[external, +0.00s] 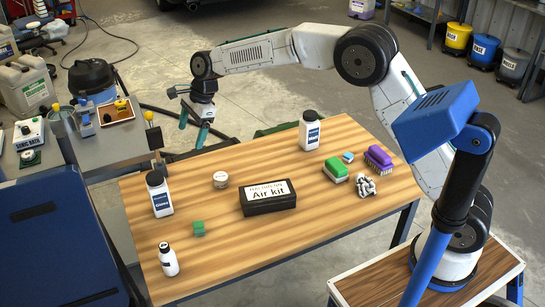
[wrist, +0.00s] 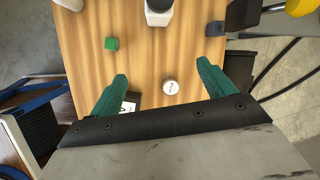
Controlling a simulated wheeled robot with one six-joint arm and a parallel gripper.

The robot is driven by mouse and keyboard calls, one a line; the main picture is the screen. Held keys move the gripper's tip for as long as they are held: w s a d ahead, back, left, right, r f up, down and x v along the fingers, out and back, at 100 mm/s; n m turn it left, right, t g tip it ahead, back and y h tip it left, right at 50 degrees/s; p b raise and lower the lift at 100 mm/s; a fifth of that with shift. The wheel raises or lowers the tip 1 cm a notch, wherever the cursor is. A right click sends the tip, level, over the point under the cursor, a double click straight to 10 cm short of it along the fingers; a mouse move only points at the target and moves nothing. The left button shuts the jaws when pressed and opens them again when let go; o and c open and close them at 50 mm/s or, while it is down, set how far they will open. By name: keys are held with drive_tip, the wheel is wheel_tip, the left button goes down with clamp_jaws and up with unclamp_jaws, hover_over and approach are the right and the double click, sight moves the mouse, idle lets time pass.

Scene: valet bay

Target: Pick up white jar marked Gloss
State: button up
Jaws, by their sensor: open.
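A small round white jar (external: 220,180) stands upright on the wooden table, left of the black Air kit box. In the wrist view the jar's lid (wrist: 171,87) has dark lettering too small to read with certainty. My gripper (external: 193,131) is open and empty, pointing down above the table's far left edge, higher than the jar and apart from it. In the wrist view my gripper's green fingers (wrist: 162,72) frame the jar, which lies below between them.
The black Air kit box (external: 268,197) is right of the jar. A green block (external: 199,228), a large white bottle (external: 159,194) and a small white bottle (external: 168,260) stand left. Bare wood surrounds the jar.

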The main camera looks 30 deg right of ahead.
sight(157, 176)
drive_tip(key=a+f+m, duration=0.1)
drive_tip(key=a+f, duration=0.2)
drive_tip(key=a, duration=0.1)
drive_tip(key=a+f+m, duration=0.1)
drive_tip(key=a+f, duration=0.3)
drive_tip(key=a+f+m, duration=0.1)
drive_tip(key=a+f, duration=0.3)
drive_tip(key=shift+w+f+y, duration=0.2)
drive_tip(key=shift+f+y, duration=0.05)
drive_tip(key=shift+y, duration=0.05)
drive_tip(key=x, duration=0.5)
drive_tip(key=shift+w+d+f, duration=0.1)
drive_tip(key=shift+d+f, duration=0.15)
drive_tip(key=shift+f, duration=0.15)
drive_tip(key=c, duration=1.3)
drive_tip(key=shift+r, duration=0.1)
drive_tip(key=shift+c, duration=0.6)
